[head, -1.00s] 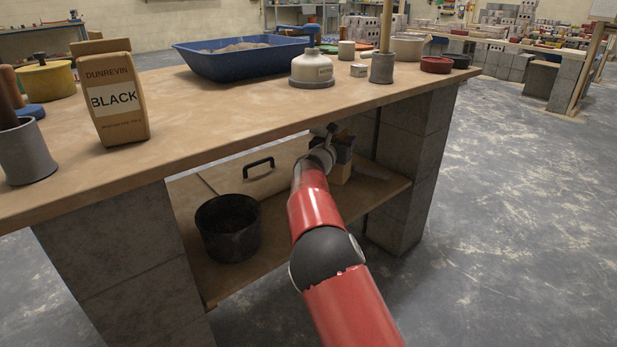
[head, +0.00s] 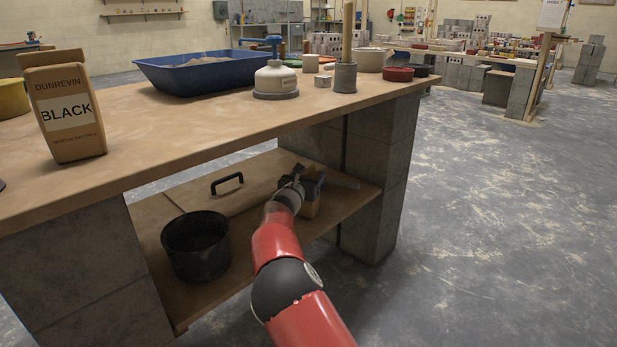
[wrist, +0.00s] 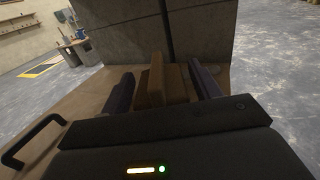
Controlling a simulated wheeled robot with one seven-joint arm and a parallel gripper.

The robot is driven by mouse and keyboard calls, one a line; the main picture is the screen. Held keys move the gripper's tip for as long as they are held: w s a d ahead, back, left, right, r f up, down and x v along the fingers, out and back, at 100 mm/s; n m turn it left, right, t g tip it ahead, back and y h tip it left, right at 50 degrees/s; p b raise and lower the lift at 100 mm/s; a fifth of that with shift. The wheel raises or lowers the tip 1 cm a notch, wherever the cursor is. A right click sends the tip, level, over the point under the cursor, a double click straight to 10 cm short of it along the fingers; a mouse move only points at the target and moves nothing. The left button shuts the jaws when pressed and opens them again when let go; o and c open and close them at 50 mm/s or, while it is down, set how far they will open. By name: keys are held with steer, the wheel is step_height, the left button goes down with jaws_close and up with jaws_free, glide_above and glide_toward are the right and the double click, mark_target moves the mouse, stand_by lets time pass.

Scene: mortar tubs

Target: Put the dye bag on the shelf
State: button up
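A brown paper bag (head: 310,208) stands on the low shelf (head: 240,198) under the bench, near the right block pillar; I take it for the dye bag. In the wrist view the brown bag (wrist: 164,82) is upright between my two dark fingers, its narrow top ridge facing me. My gripper (head: 318,182) is at the bag's upper part. In the wrist view my gripper (wrist: 163,88) is open, with a finger on each side and a narrow gap on the left. Its label side is hidden. Another bag, labelled BLACK (head: 68,112), stands on the bench top.
A black bucket (head: 197,247) and a black handle (head: 227,183) on a board are left of my arm on the shelf. The bench top (head: 210,118) overhangs it and carries a blue tub (head: 190,78) and a pump can (head: 275,78). Floor to the right is clear.

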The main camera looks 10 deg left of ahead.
steer(key=shift+o, duration=0.6)
steer(key=v, duration=1.2)
steer(key=s+d+r+m+g+h, duration=0.25)
steer(key=d+m+g, duration=0.45)
steer(key=d, duration=1)
steer(key=s+d+m+g, duration=0.3)
steer(key=s+d+m, duration=0.9)
steer(key=s+d+r+m+g+y, duration=0.1)
steer(key=s+d+m+y, duration=0.15)
steer(key=s, duration=0.45)
steer(key=s+d+m+g+y, duration=0.1)
steer(key=s+m, duration=0.3)
steer(key=s, duration=0.3)
steer(key=s+a+m+y, duration=0.2)
steer(key=s+m, duration=0.1)
steer(key=s, duration=0.5)
steer(key=s+a+f+m+y, duration=0.1)
steer(key=s+m, duration=0.3)
steer(key=s, duration=0.4)
steer(key=shift+s+a+y+b, duration=0.4)
steer(key=shift+a+y, duration=0.1)
steer(key=shift+a, duration=0.4)
